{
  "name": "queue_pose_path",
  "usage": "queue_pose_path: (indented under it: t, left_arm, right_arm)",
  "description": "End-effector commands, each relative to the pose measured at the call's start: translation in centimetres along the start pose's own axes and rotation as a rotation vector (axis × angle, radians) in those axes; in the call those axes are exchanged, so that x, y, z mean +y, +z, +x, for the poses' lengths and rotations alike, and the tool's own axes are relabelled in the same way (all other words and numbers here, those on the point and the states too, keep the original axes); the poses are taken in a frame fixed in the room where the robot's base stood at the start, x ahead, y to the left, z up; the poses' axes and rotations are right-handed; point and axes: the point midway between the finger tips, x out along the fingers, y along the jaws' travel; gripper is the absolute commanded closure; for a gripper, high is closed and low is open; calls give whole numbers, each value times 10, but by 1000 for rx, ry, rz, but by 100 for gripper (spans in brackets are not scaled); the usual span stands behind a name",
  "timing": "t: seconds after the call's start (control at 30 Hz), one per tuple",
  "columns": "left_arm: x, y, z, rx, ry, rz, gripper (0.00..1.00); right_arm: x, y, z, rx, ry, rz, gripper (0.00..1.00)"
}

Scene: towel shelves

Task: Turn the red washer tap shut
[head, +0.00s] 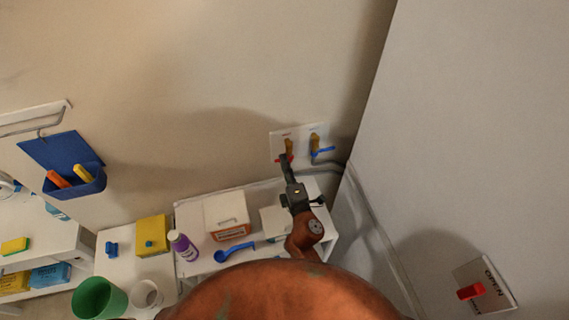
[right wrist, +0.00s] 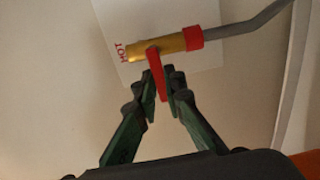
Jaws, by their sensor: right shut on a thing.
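The red washer tap is a brass tap (head: 289,146) on a white wall plate, with a red lever. In the right wrist view the brass body (right wrist: 172,43) carries a red collar on a grey hose, and the word HOT shows beside it. The red lever (right wrist: 155,70) points down from the body, between my fingertips. My right gripper (head: 285,158) is shut on this lever; it also shows in the right wrist view (right wrist: 163,84). In the head view the gripper hides part of the lever. My left gripper is not in view.
A second brass tap (head: 315,142) with a blue lever (head: 323,151) is close on the right. Below stand a white box (head: 226,212), a purple bottle (head: 183,246) and a blue scoop (head: 235,251). A red switch (head: 471,291) is on the right panel.

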Motion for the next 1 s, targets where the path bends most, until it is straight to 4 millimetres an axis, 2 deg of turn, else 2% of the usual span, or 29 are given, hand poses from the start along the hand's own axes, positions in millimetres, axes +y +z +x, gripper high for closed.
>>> queue_pose_path:
  t: [0.6, 0.63, 0.7, 0.87, 1.0]
  left_arm:
    - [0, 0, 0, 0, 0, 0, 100]
    - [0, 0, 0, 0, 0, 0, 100]
    - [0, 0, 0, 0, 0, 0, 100]
    - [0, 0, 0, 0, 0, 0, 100]
    - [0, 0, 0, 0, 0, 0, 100]
  right_arm:
    - [1, 1, 0, -1, -1, 43, 100]
    - [1, 1, 0, -1, -1, 43, 89]
    - [1, 1, 0, -1, -1, 43, 84]
    - [1, 0, 0, -1, 0, 41, 73]
    - [1, 0, 0, 0, 0, 41, 72]
